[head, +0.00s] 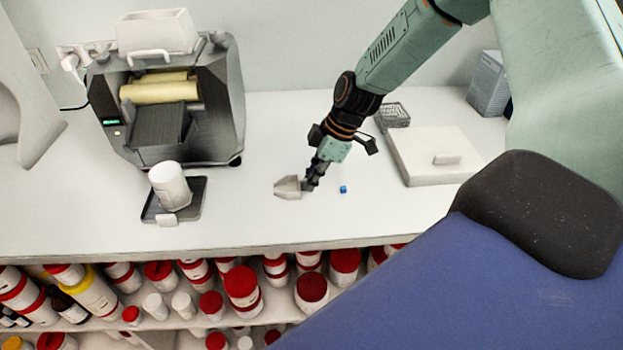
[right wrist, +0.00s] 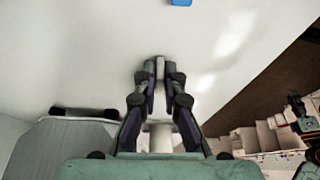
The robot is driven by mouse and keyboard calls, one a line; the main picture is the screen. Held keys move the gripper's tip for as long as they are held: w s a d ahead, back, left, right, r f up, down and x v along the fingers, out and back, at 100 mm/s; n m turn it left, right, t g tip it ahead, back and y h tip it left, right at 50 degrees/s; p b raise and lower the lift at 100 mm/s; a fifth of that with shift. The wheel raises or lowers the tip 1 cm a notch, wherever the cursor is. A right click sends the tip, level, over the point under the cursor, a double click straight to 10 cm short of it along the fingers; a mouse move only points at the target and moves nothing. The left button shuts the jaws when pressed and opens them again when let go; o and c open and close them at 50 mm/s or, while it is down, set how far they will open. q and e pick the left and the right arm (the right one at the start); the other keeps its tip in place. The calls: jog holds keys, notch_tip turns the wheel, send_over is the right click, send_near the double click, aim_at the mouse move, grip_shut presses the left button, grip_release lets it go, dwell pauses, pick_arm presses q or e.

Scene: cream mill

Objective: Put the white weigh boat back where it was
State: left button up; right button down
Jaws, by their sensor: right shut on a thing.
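The white weigh boat (head: 287,187) is a small, pale, angular dish in the middle of the white counter in the head view. My right gripper (head: 307,186) reaches down from above and is shut on its right edge. The boat is at or just above the counter; I cannot tell whether it touches. In the right wrist view the fingertips of my right gripper (right wrist: 160,62) are together, and the boat cannot be made out clearly there.
A small blue cube (head: 343,189) lies right of the gripper. The mill (head: 215,110) stands left, with a white jar (head: 170,185) on a black tray (head: 190,207) before it. A lidded white box (head: 425,165) and wire basket (head: 393,116) are right. Bottles fill the shelf below.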

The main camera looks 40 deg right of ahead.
jog(key=shift+f, duration=0.15)
jog(key=c, duration=1.7)
grip_release()
jog(key=shift+s, duration=0.1)
jog(key=shift+o, duration=1.2)
